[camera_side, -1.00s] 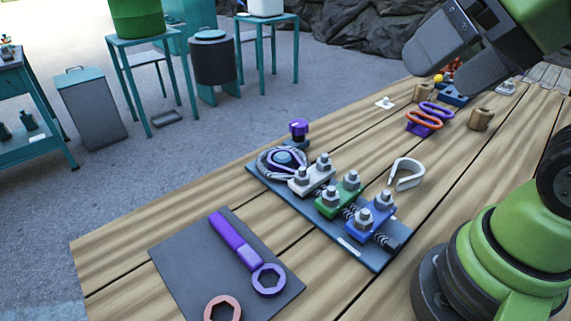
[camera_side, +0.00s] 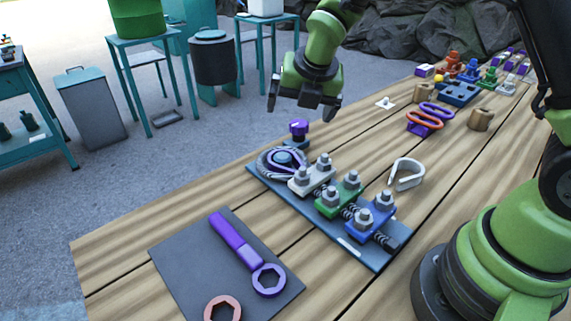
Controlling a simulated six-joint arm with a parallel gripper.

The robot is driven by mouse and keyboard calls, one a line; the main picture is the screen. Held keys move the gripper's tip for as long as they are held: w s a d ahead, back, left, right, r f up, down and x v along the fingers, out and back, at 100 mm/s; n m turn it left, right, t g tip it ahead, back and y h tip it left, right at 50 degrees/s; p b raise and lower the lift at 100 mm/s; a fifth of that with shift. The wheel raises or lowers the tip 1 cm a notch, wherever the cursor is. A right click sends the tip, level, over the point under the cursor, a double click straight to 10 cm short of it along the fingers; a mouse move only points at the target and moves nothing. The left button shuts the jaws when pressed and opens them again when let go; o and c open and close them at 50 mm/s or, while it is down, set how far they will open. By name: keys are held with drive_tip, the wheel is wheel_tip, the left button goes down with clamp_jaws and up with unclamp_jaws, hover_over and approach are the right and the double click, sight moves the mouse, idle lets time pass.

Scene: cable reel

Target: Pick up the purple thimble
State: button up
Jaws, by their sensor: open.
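The purple thing at the back edge of the table, which looks like the thimble (camera_side: 299,128), stands upright just behind the dark board. A rounded piece with a purple core (camera_side: 284,159), wrapped in grey cable, lies on the board's left end; I cannot tell for sure which of the two is the thimble. My gripper (camera_side: 301,112) hangs above the upright purple piece, fingers pointing down and spread apart, with nothing between them. How far above it the fingers are is hard to tell.
The dark board (camera_side: 348,246) carries white (camera_side: 312,176), green (camera_side: 338,195) and blue (camera_side: 371,219) clamps with bolts. A white hook (camera_side: 407,174) lies behind it. A purple wrench (camera_side: 235,240) lies on a dark mat (camera_side: 180,262) in front. Orange and purple shackles (camera_side: 424,122) lie to the right.

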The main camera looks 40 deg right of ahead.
sight(284, 156)
drive_tip(key=w+f+n, duration=0.1)
drive_tip(key=f+n, duration=0.1)
drive_tip(key=f, duration=0.1)
drive_tip(key=w+f+n, duration=0.1)
drive_tip(key=f, duration=0.2)
drive_tip(key=w+f+n, duration=0.1)
drive_tip(key=f+n, duration=0.1)
drive_tip(key=f, duration=0.1)
drive_tip(key=shift+w+f+n, duration=0.2)
drive_tip(key=shift+f+n, duration=0.1)
drive_tip(key=shift+x, duration=2.85)
drive_tip(key=shift+s, duration=0.15)
drive_tip(key=c, duration=1.1)
